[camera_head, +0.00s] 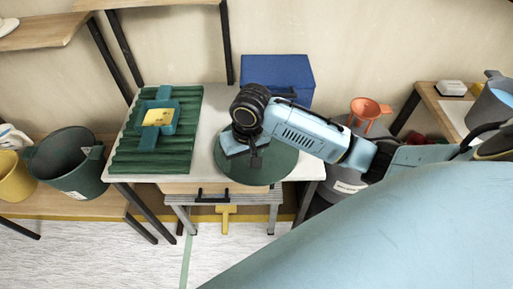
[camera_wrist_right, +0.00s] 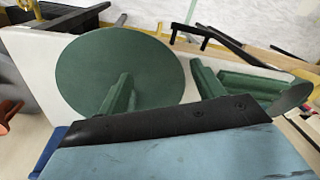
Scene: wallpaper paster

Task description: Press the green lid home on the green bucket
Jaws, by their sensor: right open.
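A dark green round lid (camera_head: 283,166) lies flat on the white table under my right gripper. It also shows in the right wrist view (camera_wrist_right: 150,62). My right gripper (camera_head: 250,158) hangs over the lid and hides part of it. In the right wrist view its two fingers (camera_wrist_right: 162,82) stand apart with nothing between them; I cannot tell whether they touch the lid. A dark green bucket (camera_head: 75,180) with an open top stands on the low wooden shelf at the left, well away from the gripper. My left gripper is out of view.
A corrugated green tray (camera_head: 184,100) holding a teal and yellow item lies left of the lid on the table (camera_head: 207,130). A blue box (camera_head: 280,72) stands behind. An orange funnel (camera_head: 369,108) is at the right. A yellow bucket (camera_head: 14,178) stands beside the green bucket.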

